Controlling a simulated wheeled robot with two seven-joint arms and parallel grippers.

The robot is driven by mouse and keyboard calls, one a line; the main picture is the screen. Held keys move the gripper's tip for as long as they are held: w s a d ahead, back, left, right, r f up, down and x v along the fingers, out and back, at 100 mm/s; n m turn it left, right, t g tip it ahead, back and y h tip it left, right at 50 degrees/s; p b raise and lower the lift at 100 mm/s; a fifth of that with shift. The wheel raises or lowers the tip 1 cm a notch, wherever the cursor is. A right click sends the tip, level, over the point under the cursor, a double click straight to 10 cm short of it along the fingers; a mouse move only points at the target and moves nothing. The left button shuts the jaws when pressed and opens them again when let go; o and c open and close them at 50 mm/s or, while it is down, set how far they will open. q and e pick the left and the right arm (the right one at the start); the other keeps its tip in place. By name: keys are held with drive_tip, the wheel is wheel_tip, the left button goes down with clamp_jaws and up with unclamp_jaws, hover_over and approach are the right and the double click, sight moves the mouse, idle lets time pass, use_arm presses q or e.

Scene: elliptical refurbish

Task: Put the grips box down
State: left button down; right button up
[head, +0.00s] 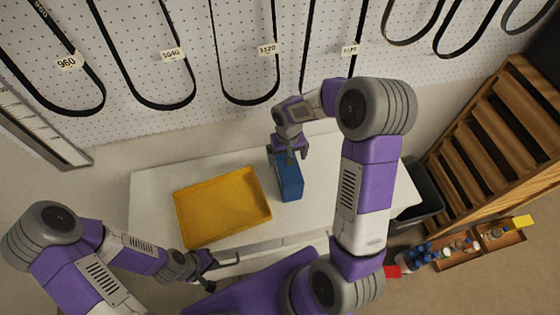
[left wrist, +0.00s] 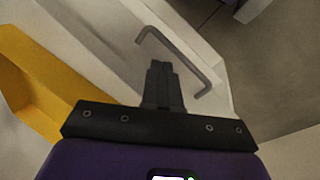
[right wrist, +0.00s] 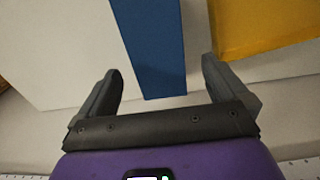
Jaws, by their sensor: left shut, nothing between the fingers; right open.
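The blue box, which I take for the grips box (head: 289,182), stands on the white table (head: 340,170), right of the yellow tray. My right gripper (head: 290,152) is at the box's far end in the head view. In the right wrist view the gripper (right wrist: 160,95) is open, with the blue box (right wrist: 155,45) between and beyond its fingers; neither finger visibly touches it. My left gripper (head: 208,267) is near the table's front edge. In the left wrist view the left gripper (left wrist: 162,75) is shut and empty, close to a grey bar handle (left wrist: 180,60).
A yellow tray (head: 180,215) lies empty on the table's left part; its edge also shows in the left wrist view (left wrist: 40,80). A dark bin (head: 425,200) and wooden shelving (head: 490,130) stand at right. Belts hang on the pegboard (head: 190,45) behind.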

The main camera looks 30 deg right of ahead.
sight(288, 169)
drive_tip(key=shift+w+f, duration=0.1)
drive_tip(key=shift+f, duration=0.35)
drive_tip(key=f, duration=0.2)
drive_tip(key=s+f, duration=0.1)
drive_tip(key=f, duration=0.2)
drive_tip(key=shift+s+f, duration=0.1)
drive_tip(key=shift+f, duration=0.65)
drive_tip(key=c, duration=1.1)
drive_tip(key=shift+r, duration=0.15)
drive_tip(key=shift+c, duration=0.8)
